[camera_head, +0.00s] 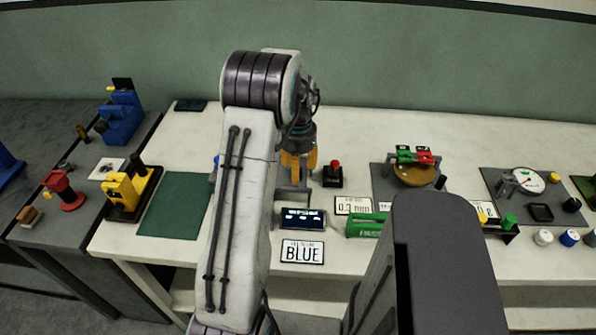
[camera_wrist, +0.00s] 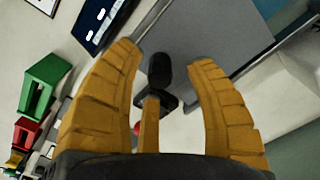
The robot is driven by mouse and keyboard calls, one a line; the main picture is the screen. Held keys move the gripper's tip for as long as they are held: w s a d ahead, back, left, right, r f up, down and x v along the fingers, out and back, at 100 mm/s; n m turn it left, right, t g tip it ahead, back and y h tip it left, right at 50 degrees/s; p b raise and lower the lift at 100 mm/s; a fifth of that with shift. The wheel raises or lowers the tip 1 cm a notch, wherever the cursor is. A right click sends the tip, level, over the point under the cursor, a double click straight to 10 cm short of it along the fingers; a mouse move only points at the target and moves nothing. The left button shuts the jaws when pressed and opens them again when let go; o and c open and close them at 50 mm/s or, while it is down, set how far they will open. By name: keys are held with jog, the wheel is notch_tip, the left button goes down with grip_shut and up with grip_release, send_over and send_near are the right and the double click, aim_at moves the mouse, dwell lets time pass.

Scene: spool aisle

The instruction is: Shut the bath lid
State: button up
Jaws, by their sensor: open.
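My gripper (camera_head: 298,172) hangs over the middle of the white bench, behind the display box, mostly beside my arm link. In the wrist view its yellow fingers (camera_wrist: 164,55) are spread apart. A black knob-ended handle (camera_wrist: 159,70) shows between the fingers; I cannot tell whether they touch it. A flat grey panel (camera_wrist: 225,35) lies beyond the fingertips, with a light metal edge. It may be the bath lid, but its tilt is unclear. In the head view only a little grey structure (camera_head: 291,192) shows under the gripper. My arm hides most of the bath.
A green holder (camera_head: 365,225) is further right. A bare green mat (camera_head: 173,219) lies left.

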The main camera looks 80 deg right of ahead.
jog(key=shift+f, duration=0.8)
grip_shut()
